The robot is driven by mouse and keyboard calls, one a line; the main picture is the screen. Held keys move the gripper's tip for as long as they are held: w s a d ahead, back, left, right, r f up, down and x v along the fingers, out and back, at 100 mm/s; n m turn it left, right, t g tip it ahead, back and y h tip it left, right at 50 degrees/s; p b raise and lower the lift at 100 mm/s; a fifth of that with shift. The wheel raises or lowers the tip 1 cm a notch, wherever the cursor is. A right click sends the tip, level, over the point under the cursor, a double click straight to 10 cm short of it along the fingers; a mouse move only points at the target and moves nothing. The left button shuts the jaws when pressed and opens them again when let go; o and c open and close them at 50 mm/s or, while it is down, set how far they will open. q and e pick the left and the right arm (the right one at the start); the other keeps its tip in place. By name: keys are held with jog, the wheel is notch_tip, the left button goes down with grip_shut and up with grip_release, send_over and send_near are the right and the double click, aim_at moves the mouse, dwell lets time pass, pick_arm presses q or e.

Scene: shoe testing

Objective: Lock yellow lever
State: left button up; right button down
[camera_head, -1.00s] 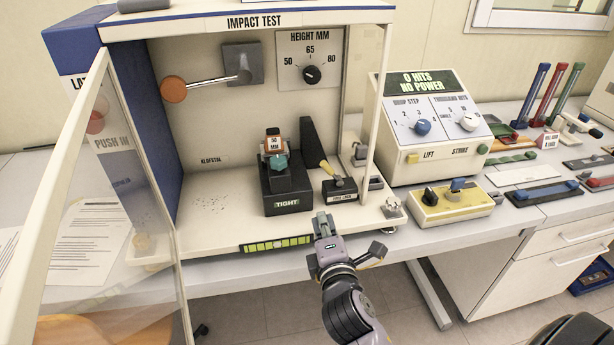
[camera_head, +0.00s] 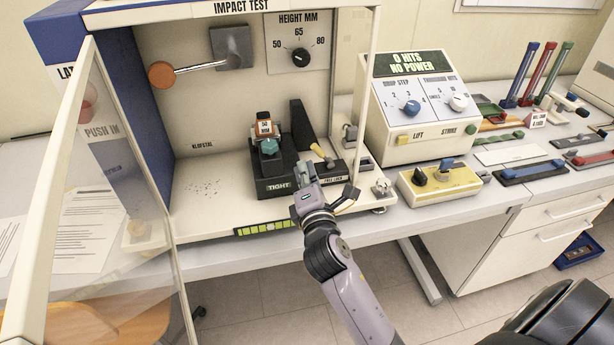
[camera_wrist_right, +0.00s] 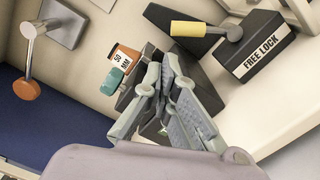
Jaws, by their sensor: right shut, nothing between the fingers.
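The yellow lever (camera_head: 317,150) sits on a small black block labelled FREE LOCK (camera_head: 336,178), inside the impact test cabinet. Its handle points back and left from its pivot, beside a dark wedge. In the right wrist view the yellow handle (camera_wrist_right: 193,29) is at the top, and the FREE LOCK block (camera_wrist_right: 257,45) is to its right. My right gripper (camera_head: 304,172) is shut and empty, in front of the lever and to its left, hiding part of the block. In the wrist view its fingers (camera_wrist_right: 165,75) are below and left of the handle, apart from it. My left gripper is out of view.
A black clamp base labelled TIGHT (camera_head: 279,186) holds an orange 50 MM piece (camera_head: 264,129) close to my gripper's left. A pendulum with an orange head (camera_head: 161,75) hangs behind. The open clear door (camera_head: 115,200) stands left. A yellow switch box (camera_head: 439,183) lies right.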

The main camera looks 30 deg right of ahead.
aim_at(321, 154)
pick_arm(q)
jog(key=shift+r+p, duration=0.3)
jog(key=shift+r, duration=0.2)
pick_arm(e)
jog(key=shift+x, duration=2.15)
